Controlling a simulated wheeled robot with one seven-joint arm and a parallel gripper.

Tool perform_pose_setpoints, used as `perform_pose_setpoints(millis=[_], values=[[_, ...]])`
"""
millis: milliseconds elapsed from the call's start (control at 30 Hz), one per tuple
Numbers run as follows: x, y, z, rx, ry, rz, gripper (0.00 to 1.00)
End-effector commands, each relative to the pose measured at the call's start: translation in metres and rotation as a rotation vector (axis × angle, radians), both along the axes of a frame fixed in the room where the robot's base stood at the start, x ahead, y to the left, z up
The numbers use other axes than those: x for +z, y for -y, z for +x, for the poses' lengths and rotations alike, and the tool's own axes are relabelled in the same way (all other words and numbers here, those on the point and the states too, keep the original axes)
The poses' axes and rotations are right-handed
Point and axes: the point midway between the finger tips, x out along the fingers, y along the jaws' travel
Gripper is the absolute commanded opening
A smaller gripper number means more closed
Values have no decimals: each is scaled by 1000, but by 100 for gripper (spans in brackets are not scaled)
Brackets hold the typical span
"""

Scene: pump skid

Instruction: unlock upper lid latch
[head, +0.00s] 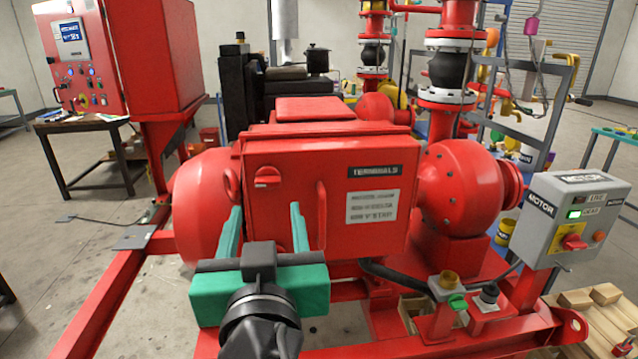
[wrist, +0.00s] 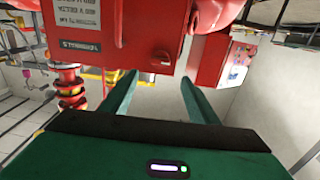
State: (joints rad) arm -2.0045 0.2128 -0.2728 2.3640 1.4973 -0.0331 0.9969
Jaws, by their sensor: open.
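The red terminal box (head: 340,160) has a front lid with a "TERMINALS" plate. A round red latch knob (head: 267,177) with a pale mark sits at the lid's upper left. In the wrist view, which is upside down, the latch (wrist: 161,57) shows at the lid's edge, just beyond the fingertips. My gripper (head: 266,207) is open and empty, its green fingers pointing at the box, slightly below the latch and to either side of it. The wrist view shows the fingers (wrist: 158,78) apart. Whether a fingertip touches the box I cannot tell. My gripper hides the lid's lower left.
A red vertical handle (head: 321,214) stands on the lid right of the fingers. A grey motor control box (head: 572,220) is at the right. A red control cabinet (head: 80,55) stands at the left behind a small table (head: 80,126). Red skid rails run below.

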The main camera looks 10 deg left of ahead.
Motion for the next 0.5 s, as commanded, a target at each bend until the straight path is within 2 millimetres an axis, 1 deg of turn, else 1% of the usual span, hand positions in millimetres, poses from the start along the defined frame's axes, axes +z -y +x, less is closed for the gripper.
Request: perform_pose_setpoints(millis=[133, 500], values=[[0, -2, 3, 1, 0, -2, 55], [0, -5, 20, -1, -1, 0, 55]])
